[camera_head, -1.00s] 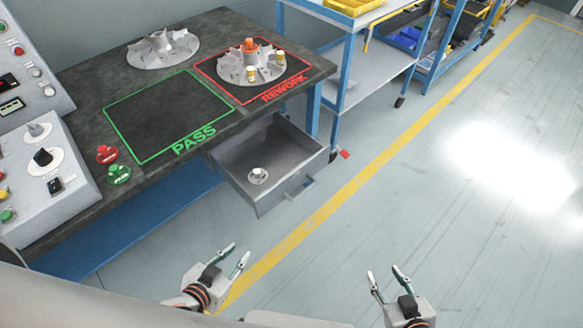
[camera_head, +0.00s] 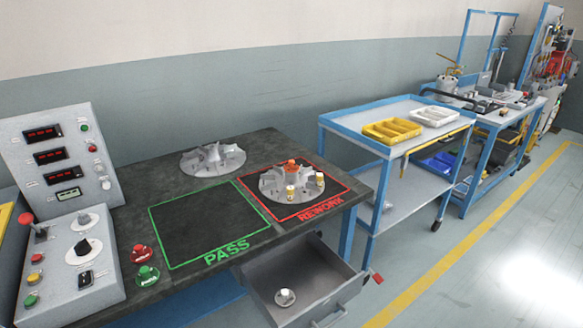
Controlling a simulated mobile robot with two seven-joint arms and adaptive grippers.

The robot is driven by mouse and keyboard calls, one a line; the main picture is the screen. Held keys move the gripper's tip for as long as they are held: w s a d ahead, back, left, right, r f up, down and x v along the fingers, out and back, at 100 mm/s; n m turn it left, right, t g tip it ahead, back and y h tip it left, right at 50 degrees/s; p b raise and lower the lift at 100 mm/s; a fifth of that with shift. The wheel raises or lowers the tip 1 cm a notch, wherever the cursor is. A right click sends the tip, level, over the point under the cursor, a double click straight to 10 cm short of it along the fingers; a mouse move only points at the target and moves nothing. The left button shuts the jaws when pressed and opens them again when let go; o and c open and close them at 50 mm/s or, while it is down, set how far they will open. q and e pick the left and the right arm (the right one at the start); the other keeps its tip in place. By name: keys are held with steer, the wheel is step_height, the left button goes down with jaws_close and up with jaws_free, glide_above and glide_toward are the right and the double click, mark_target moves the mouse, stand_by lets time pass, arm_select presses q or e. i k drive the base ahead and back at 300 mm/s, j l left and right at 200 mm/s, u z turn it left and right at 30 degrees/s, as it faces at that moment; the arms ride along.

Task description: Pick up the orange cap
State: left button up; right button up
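The orange cap (camera_head: 291,163) sits on top of the hub of a grey bladed impeller (camera_head: 270,187). That impeller stands in the red-outlined REWORK square (camera_head: 338,193) on the dark bench top. Two small white and gold pieces (camera_head: 291,192) are on the same impeller, in front of and to the right of the cap. Neither of my grippers shows in the current head view, and nothing touches the cap.
A second impeller (camera_head: 213,160) stands at the back of the bench. The green PASS square (camera_head: 205,228) is empty. The drawer (camera_head: 322,282) is open below, holding a small white part (camera_head: 285,297). A control panel (camera_head: 72,262) is at left; a blue cart (camera_head: 345,128) stands right.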

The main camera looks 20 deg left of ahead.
mark_target(290, 166)
steer(key=z, duration=1.15)
steer(key=i+z, duration=0.1)
steer(key=i, duration=1.25)
steer(key=i+u, duration=0.45)
steer(key=i+l+u, duration=0.25)
steer(key=i+u, duration=0.25)
steer(key=i, duration=0.15)
